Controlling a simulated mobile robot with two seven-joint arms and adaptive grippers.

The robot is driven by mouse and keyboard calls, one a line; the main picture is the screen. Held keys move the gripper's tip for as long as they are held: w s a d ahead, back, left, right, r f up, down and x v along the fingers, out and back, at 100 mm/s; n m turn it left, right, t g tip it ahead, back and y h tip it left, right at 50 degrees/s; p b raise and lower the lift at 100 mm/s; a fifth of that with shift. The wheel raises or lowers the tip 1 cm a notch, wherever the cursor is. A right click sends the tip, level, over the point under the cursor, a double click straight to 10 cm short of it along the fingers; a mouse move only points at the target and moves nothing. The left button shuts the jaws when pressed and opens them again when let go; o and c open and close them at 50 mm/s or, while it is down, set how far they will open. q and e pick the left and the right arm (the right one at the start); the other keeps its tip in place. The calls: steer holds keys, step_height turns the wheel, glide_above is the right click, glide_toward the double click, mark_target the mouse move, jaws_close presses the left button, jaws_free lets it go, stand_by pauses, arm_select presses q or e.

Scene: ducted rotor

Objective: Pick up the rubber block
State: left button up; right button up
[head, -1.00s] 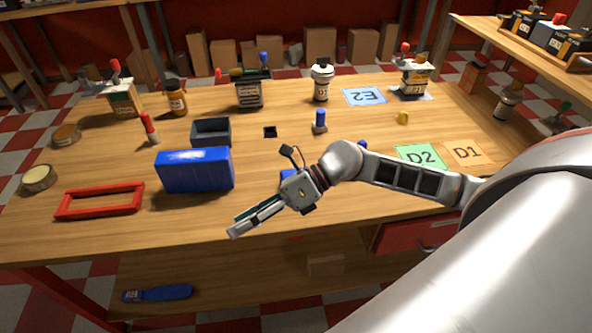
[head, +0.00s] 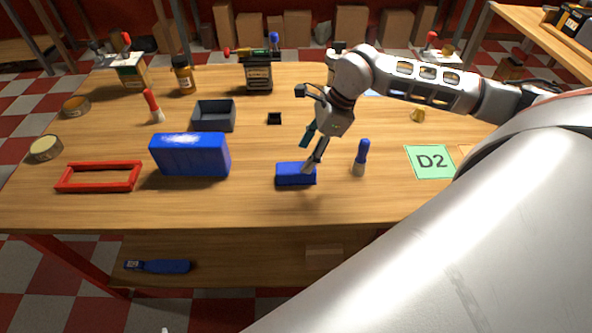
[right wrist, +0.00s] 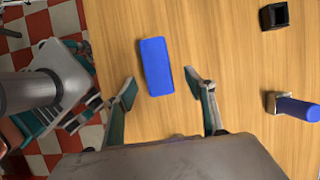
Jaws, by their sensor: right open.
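A small blue block (head: 290,177), which I take for the rubber block, lies flat on the wooden table near its front middle. In the right wrist view the blue block (right wrist: 156,66) lies just beyond the open fingertips, nearer the left finger. My right gripper (head: 307,155) points down over the block's far right part, its fingers apart with nothing between them. It also shows in the right wrist view (right wrist: 162,82). One finger hides a little of the block in the head view; contact cannot be told. My left gripper is not in view.
A blue-and-grey upright peg (head: 361,158) stands close right of the block. A larger blue box (head: 190,155) and a red frame (head: 98,177) are to the left. A grey open bin (head: 214,116) and small black square holder (head: 274,118) lie behind. A green D2 card (head: 431,162) lies right.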

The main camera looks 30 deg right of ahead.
mark_target(297, 167)
steer(key=x, duration=0.3)
steer(key=p+x, duration=0.1)
steer(key=x, duration=0.2)
steer(key=shift+a+r, duration=0.15)
steer(key=shift+a, duration=0.3)
steer(key=shift+f, duration=0.2)
steer(key=shift+f, duration=0.25)
steer(key=c, duration=1.3)
